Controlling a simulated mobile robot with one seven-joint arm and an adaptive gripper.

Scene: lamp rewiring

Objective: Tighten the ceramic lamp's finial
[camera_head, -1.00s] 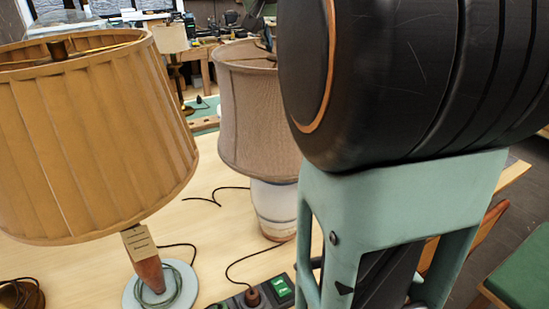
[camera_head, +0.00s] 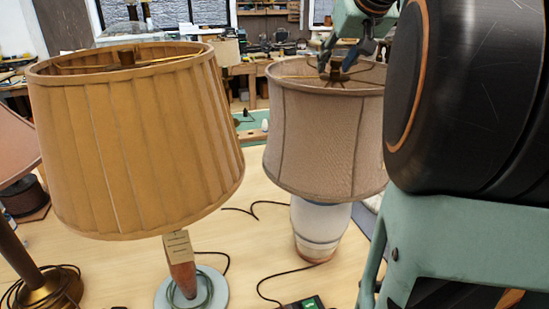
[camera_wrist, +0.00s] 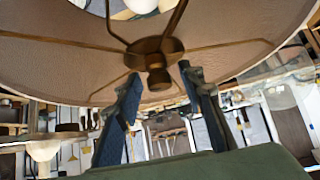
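The ceramic lamp has a white base with blue bands (camera_head: 318,225) and a grey-beige fabric shade (camera_head: 322,140), standing upright on the bench. Its brass finial (camera_head: 337,75) sits at the centre of the spokes at the shade's top. In the wrist view the finial (camera_wrist: 157,80) is a dark brass knob below the round hub. My gripper (camera_head: 338,65) is above the shade's top opening. In the wrist view its fingers (camera_wrist: 160,74) are apart, one on each side of the finial, with visible gaps. Contact is not visible.
A lamp with a pleated mustard shade (camera_head: 135,140) stands close on the left. A brass-based lamp (camera_head: 45,285) is at the far left. Dark cords and a green-switched power strip (camera_head: 308,303) lie on the wooden bench (camera_head: 255,255). My arm covers the right side.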

